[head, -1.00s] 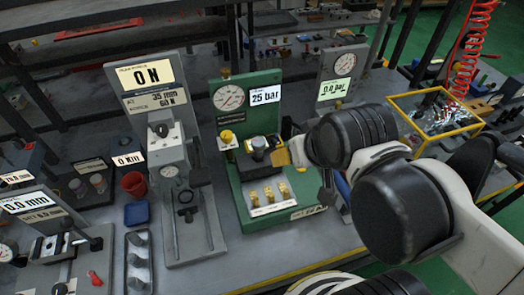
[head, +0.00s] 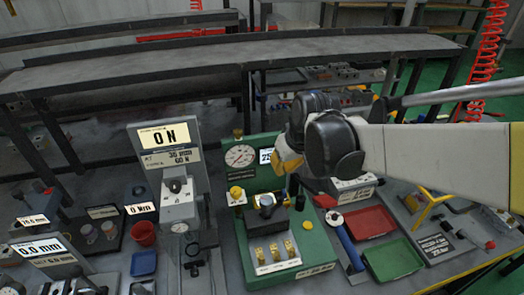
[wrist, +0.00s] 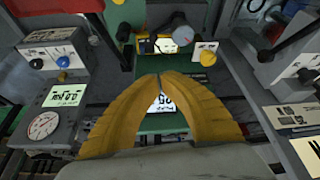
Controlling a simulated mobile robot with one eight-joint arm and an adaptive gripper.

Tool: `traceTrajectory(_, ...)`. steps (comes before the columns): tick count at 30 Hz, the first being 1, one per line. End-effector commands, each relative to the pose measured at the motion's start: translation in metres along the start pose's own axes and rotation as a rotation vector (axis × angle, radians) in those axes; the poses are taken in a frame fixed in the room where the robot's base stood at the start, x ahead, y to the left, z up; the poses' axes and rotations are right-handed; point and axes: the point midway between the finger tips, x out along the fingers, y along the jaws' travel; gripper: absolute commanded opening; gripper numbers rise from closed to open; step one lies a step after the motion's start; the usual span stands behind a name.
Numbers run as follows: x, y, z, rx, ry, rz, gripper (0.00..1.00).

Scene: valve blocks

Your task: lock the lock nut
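The green valve stand (head: 262,262) carries a round gauge (head: 240,156), a display (head: 265,157) partly hidden by my gripper, and a dark block with a dark knob (head: 266,202) on top. A yellow knob (head: 236,194) sits to the left of the block. I cannot make out the lock nut for certain. My gripper (head: 288,172) hangs above and behind the block, apart from it. In the wrist view my yellow fingers (wrist: 160,77) meet at their tips with nothing visible between them. The yellow knob (wrist: 208,57) and a grey knob (wrist: 181,31) show beyond them.
A grey force stand (head: 178,212) reading 0 N stands close on the left. A red tray (head: 370,222), a green tray (head: 394,260) and a blue-handled tool (head: 348,248) lie on the right. Several brass fittings (head: 274,251) line the stand's front.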

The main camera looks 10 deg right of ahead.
Motion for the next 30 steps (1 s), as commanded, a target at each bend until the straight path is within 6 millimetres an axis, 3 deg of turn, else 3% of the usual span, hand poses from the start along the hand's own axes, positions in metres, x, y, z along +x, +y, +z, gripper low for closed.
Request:
traceTrajectory(3, 0.017, 0.006, -0.016, -0.022, -0.026, -0.014, 0.00)
traceTrajectory(9, 0.039, 0.011, -0.028, -0.047, -0.054, -0.033, 0.00)
traceTrajectory(25, 0.048, 0.012, -0.030, -0.055, -0.062, -0.038, 0.00)
traceTrajectory(30, 0.067, 0.011, -0.028, -0.056, -0.061, -0.038, 0.00)
